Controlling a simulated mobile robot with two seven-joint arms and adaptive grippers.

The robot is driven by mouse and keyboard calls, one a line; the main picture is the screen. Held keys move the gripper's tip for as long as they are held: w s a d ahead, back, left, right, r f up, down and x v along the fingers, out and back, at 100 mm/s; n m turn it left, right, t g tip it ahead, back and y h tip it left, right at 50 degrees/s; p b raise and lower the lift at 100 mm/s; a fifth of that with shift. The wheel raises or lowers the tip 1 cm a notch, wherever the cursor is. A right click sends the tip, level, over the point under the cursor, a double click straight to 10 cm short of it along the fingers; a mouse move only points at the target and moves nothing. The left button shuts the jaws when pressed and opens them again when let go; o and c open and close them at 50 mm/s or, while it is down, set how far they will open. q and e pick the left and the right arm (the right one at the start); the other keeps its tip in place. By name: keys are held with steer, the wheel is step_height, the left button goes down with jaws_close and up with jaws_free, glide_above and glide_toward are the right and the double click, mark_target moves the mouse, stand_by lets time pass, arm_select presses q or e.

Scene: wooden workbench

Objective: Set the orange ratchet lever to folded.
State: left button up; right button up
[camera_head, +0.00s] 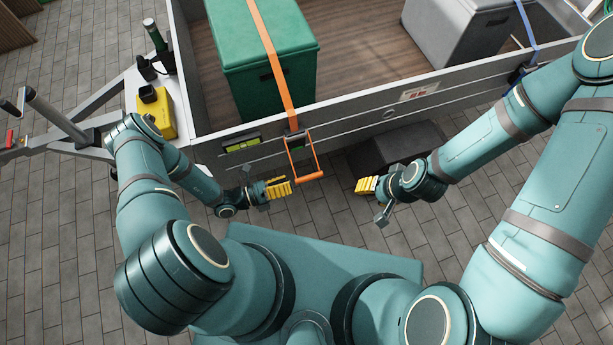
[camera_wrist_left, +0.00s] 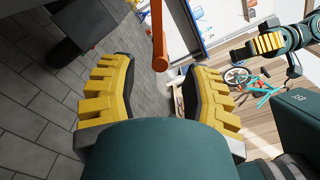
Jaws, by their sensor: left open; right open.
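The orange ratchet lever (camera_head: 309,177) is a frame with a crossbar at its outer end. My left gripper (camera_head: 284,188) is open just left of the crossbar. In the left wrist view, the orange lever (camera_wrist_left: 158,42) reaches down between and ahead of the yellow jaws of my left gripper (camera_wrist_left: 160,92); the jaws look apart from it. My right gripper (camera_head: 364,186) is open and empty, right of the lever; it also shows in the left wrist view.
The orange strap (camera_head: 267,50) runs over a green box (camera_head: 240,80) in the trailer. A grey box (camera_head: 450,42) with a blue strap stands at right. The trailer side wall (camera_head: 350,118) is close ahead. A yellow case (camera_head: 157,112) sits at left.

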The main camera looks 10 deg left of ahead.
mark_target(298, 181)
arm_select(q)
steer(key=x, duration=0.6)
steer(key=shift+w+d, duration=0.15)
steer(key=shift+d, duration=0.15)
jaws_close()
